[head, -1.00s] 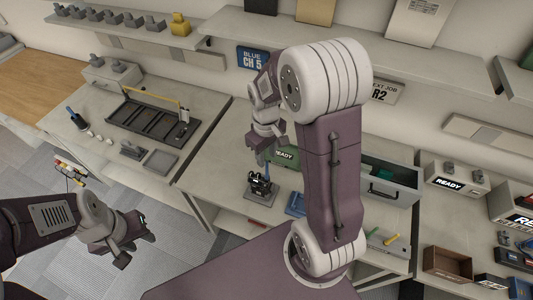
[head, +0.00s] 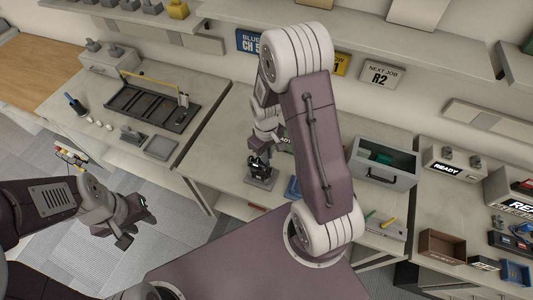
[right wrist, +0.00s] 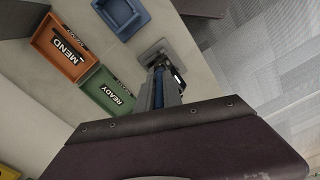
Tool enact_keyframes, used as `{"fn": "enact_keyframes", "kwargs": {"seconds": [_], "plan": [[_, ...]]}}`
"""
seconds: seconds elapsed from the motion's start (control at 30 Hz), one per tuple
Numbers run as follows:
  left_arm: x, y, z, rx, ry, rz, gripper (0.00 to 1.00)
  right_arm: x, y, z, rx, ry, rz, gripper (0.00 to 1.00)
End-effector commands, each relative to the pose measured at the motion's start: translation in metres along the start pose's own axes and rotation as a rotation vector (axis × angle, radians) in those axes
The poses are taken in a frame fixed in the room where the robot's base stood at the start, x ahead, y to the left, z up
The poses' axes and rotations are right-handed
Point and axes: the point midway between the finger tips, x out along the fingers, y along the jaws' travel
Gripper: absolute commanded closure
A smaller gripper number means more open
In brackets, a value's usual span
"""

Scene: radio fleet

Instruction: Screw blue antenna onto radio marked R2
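A dark radio (head: 258,164) stands on a grey base plate (head: 262,183) on the middle bench; its marking cannot be read. My right gripper (head: 262,143) is directly above it, pointing down. In the right wrist view my right gripper (right wrist: 164,92) is shut on a slim blue rod, the blue antenna (right wrist: 158,89). Its far end is close to the dark radio (right wrist: 178,76); whether they touch is hidden. My left gripper (head: 134,224) hangs over the floor at the left, fingers apart, with nothing clearly held.
A blue tray (right wrist: 122,14), an orange MEND tray (right wrist: 62,47) and a green READY tray (right wrist: 108,91) lie beside the base plate. A grey open drawer box (head: 384,163) stands right of my right arm. A "NEXT JOB R2" sign (head: 382,74) hangs behind.

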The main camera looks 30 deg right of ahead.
Motion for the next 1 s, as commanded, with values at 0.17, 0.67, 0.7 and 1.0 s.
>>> {"fn": "enact_keyframes", "kwargs": {"seconds": [0.17,0.67,0.7,1.0], "plan": [[-0.0007,0.0000,-0.0001,0.000,0.000,0.000,0.64,-0.0004,0.0000,-0.0001,0.043,0.000,0.000,1.00],[-0.0024,0.0000,-0.0003,0.000,0.000,0.000,0.64,-0.0001,-0.0001,-0.0001,0.407,-0.006,0.000,1.00],[-0.0027,0.0000,-0.0003,0.000,0.000,0.000,0.64,-0.0003,-0.0001,-0.0002,0.434,-0.006,0.000,1.00],[-0.0040,0.0001,-0.0004,0.000,0.000,0.000,0.64,-0.0002,-0.0001,-0.0003,0.803,-0.010,-0.001,1.00]]}}
